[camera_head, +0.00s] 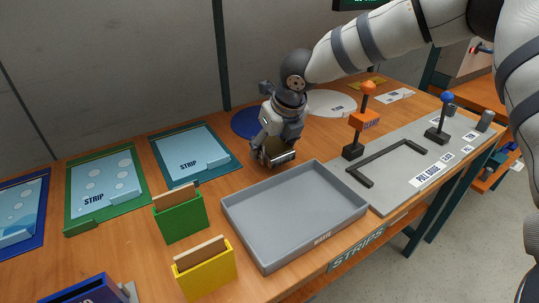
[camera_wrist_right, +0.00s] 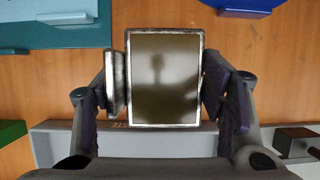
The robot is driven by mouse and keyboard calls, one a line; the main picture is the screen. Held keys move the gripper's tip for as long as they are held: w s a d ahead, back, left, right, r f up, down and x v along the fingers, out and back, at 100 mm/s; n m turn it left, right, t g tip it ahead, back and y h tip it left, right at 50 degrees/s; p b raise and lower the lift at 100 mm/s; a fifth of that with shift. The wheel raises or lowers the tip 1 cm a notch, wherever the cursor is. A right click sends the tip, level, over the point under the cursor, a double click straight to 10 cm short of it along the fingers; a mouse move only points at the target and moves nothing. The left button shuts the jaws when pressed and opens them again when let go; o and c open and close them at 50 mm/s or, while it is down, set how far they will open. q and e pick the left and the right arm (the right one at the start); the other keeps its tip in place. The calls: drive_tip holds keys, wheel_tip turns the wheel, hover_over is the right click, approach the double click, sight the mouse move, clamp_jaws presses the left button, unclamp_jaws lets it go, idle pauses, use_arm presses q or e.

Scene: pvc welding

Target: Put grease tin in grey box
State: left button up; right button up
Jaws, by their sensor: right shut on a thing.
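My right gripper (camera_head: 276,150) is shut on the grease tin (camera_head: 279,157), a small block with a dark shiny face and silver rim. In the right wrist view the tin (camera_wrist_right: 165,80) sits between the two fingers of the gripper (camera_wrist_right: 170,90). The grey box (camera_head: 230,226) is a shallow open tray on the bench, and its inside looks empty. The tin is just behind the box's far edge, not over its inside. Part of the box's wall (camera_wrist_right: 60,148) shows low in the wrist view. My left gripper is not in view.
A green holder (camera_head: 182,219) and a yellow holder (camera_head: 207,275) stand left of the box. A grey board (camera_head: 405,190) with an orange-topped post (camera_head: 367,100) lies to its right. A teal-framed panel (camera_head: 190,153) and a blue disc (camera_head: 247,123) lie behind.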

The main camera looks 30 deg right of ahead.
sight(271, 155)
drive_tip(key=f, duration=0.3)
drive_tip(key=shift+w+f, duration=0.2)
drive_tip(key=shift+f, duration=0.1)
drive_tip(key=o, duration=1.3)
